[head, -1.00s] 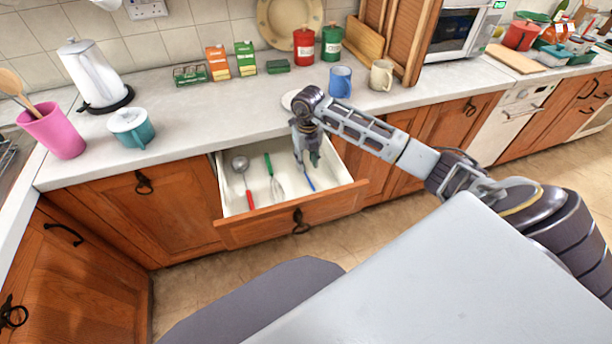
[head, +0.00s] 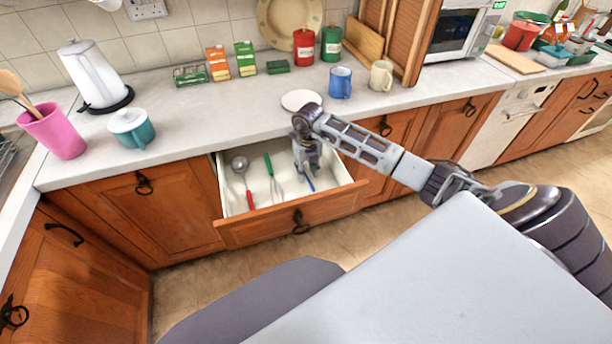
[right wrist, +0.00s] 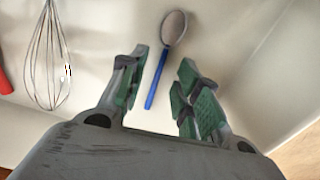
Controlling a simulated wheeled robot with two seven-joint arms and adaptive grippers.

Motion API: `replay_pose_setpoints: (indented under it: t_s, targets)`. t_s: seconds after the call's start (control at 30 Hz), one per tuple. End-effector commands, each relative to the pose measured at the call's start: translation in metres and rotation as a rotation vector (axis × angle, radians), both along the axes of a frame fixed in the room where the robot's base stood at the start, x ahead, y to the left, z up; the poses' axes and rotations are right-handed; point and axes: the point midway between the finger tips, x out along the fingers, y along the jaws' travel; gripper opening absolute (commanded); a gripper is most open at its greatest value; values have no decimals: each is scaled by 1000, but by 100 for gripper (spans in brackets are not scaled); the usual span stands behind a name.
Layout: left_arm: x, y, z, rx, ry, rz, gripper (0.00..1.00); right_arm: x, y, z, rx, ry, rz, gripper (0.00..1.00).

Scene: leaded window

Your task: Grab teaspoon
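The teaspoon (right wrist: 158,72) has a blue handle and a metal bowl and lies on the floor of the open drawer. In the right wrist view its handle points between my fingers and its bowl lies beyond them. In the head view only its blue handle (head: 310,184) shows clearly, below my gripper. My right gripper (head: 307,170) is inside the drawer at its right side. In the right wrist view the gripper (right wrist: 160,100) is open, with green pads on either side of the blue handle and not touching it. My left gripper is not in view.
The open drawer (head: 262,230) also holds a whisk with a green handle (head: 269,165) and a ladle with a red handle (head: 249,198). The whisk wires (right wrist: 45,60) lie left of the spoon. A white saucer (head: 301,99) and blue mug (head: 340,82) stand on the counter above.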

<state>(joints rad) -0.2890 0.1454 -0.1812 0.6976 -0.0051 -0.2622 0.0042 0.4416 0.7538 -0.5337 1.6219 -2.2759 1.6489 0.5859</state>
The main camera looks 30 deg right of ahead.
Motion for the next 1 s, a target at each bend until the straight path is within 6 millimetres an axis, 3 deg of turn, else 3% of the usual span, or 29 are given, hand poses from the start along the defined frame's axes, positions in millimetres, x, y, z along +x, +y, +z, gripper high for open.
replay_pose_setpoints:
  t_s: [0.2,0.63,0.9,1.0]
  targets:
    - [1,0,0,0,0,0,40,0,0,-13,0,0,-1,33]
    - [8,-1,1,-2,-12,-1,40,0,0,-13,0,0,0,33]
    - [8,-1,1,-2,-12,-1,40,0,0,-13,0,0,0,0]
    - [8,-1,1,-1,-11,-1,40,0,0,-13,-1,0,0,0]
